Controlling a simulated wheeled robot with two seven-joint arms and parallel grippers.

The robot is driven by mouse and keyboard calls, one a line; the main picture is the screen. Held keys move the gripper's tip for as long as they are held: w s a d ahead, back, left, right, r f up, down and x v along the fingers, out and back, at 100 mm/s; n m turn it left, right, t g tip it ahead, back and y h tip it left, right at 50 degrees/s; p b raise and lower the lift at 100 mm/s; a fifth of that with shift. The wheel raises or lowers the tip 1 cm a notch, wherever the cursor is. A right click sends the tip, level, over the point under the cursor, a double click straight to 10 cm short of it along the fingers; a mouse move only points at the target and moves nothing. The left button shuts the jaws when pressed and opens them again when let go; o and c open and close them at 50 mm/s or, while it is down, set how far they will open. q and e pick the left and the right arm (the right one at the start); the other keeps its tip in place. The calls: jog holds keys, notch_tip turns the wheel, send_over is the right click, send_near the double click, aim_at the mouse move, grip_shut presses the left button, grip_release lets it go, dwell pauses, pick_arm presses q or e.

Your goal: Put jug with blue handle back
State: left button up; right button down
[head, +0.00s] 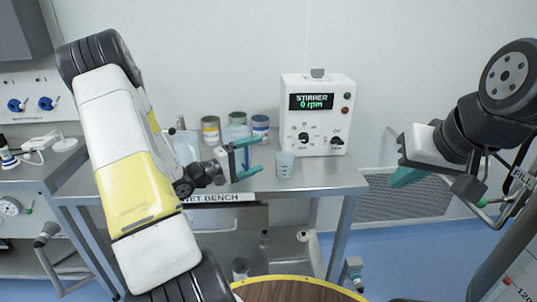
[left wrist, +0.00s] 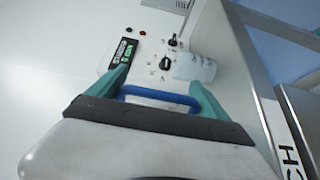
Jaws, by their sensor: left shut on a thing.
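My left gripper (head: 257,157) is over the wet bench, its teal fingers pointing right toward the stirrer. In the left wrist view the blue handle of the jug (left wrist: 160,94) lies between the two teal fingers, and the gripper is shut on it. My right gripper (head: 405,177) hangs at the right, over the floor and away from the bench. Only one teal finger shows clearly, so its opening cannot be told.
A clear graduated beaker (head: 285,164) stands on the bench just right of my left gripper. The white stirrer box (head: 318,132) reads 0 rpm behind it. Several paint cans (head: 211,130) stand at the back. A translucent container (head: 186,147) is partly behind my left arm.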

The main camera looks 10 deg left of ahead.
pick_arm(q)
jog(key=w+f, duration=0.4)
jog(key=shift+w+d, duration=0.2)
jog(key=shift+w, duration=0.05)
jog(key=o, duration=1.8)
jog(key=shift+f, duration=0.15)
jog(key=shift+o, duration=0.2)
